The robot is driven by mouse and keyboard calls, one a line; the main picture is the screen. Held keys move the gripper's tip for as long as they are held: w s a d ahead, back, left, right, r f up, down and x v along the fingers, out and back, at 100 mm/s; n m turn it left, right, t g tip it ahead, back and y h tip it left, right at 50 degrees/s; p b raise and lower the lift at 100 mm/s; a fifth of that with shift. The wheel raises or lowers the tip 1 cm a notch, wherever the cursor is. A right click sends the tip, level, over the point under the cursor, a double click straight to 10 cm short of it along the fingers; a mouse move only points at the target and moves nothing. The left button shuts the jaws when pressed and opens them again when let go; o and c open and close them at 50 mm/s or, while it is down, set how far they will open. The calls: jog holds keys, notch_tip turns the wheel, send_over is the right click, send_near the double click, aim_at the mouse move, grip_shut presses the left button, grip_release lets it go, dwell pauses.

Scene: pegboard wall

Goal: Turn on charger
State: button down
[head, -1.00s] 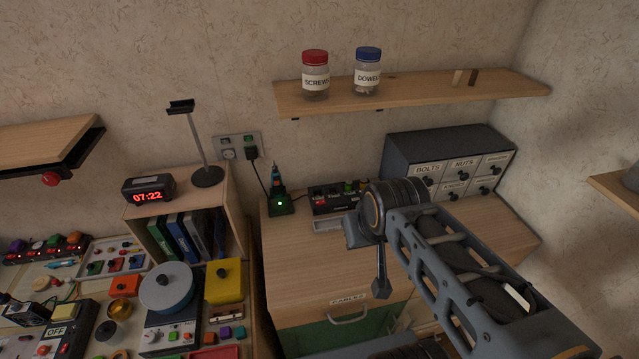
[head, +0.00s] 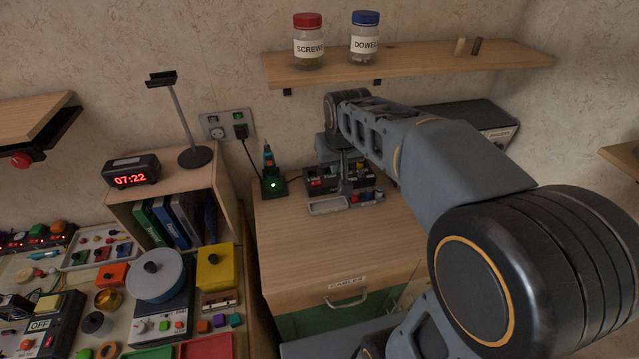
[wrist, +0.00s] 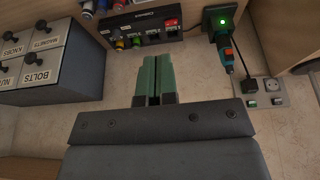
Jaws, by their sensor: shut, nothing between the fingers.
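A black box (head: 313,187) with a red rocker switch and several coloured round parts stands at the back of the wooden cabinet. The wrist view shows the same box (wrist: 150,38) and its red switch (wrist: 172,22); I cannot read its label. To its left, a black dock (head: 273,188) with a lit green light holds a blue and orange tool. It also shows in the wrist view (wrist: 222,21). I cannot tell which is the charger. My gripper (head: 345,190) is in front of the box and hides part of it. Its green fingers (wrist: 157,58) are shut and empty.
A wall socket plate (head: 228,127) has a black plug and cable leading to the dock. A shelf (head: 410,63) with two jars hangs above. A labelled drawer unit (wrist: 50,55) stands beside the box. The cabinet top (head: 330,240) is clear in front.

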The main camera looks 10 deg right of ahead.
jog(key=b, duration=0.3)
send_near(319, 181)
notch_tip(319, 181, up, 3)
jog(key=shift+s+a+f+g, duration=0.1)
jog(key=shift+s+a+g, duration=0.05)
jog(key=shift+g, duration=0.15)
jog(key=p+x, duration=0.1)
jog(key=x, duration=0.9)
